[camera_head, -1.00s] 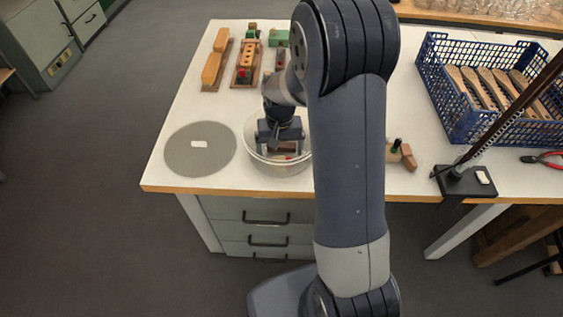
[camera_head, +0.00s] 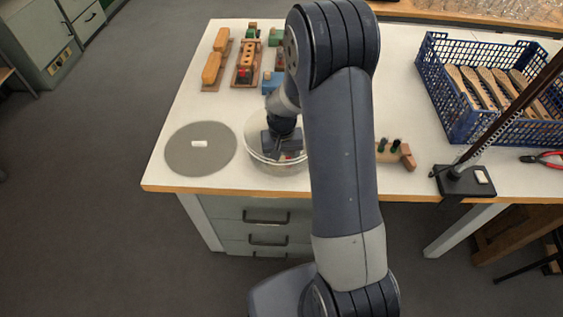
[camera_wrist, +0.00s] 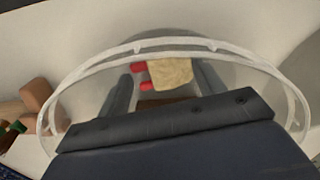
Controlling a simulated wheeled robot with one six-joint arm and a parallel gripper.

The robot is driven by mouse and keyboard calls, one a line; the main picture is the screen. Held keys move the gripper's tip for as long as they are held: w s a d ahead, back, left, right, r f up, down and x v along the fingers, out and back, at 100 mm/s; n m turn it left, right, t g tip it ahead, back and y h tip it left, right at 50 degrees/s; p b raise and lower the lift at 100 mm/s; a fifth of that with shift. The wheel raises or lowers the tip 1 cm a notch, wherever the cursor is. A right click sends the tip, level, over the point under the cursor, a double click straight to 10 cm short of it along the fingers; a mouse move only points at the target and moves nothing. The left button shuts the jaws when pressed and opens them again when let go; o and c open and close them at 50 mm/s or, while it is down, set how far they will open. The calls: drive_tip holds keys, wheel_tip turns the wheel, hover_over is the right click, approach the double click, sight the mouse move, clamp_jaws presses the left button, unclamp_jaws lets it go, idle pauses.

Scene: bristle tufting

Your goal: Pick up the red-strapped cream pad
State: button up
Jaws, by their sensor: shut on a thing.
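The cream pad (camera_wrist: 174,72) with its red straps (camera_wrist: 140,67) shows in the wrist view between my two fingers. My gripper (camera_wrist: 163,80) is shut on it. The clear bowl (camera_wrist: 222,47) surrounds the fingers and the pad in that view. In the head view my gripper (camera_head: 286,154) is down in the clear bowl (camera_head: 250,150). A little red shows by the fingertips there, and the rest of the pad is hidden. I cannot tell whether the pad touches the bowl's floor.
A grey disc (camera_head: 180,160) with a white block (camera_head: 199,144) lies left of the bowl. Wooden toy trains (camera_head: 212,68) stand behind. A blue crate (camera_head: 455,105) of brushes and a black stand (camera_head: 460,186) are at right. A brown piece (camera_wrist: 150,102) shows below the pad.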

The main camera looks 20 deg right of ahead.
drive_tip(key=c, duration=0.5)
drive_tip(key=shift+o, duration=0.2)
drive_tip(key=shift+r, duration=0.1)
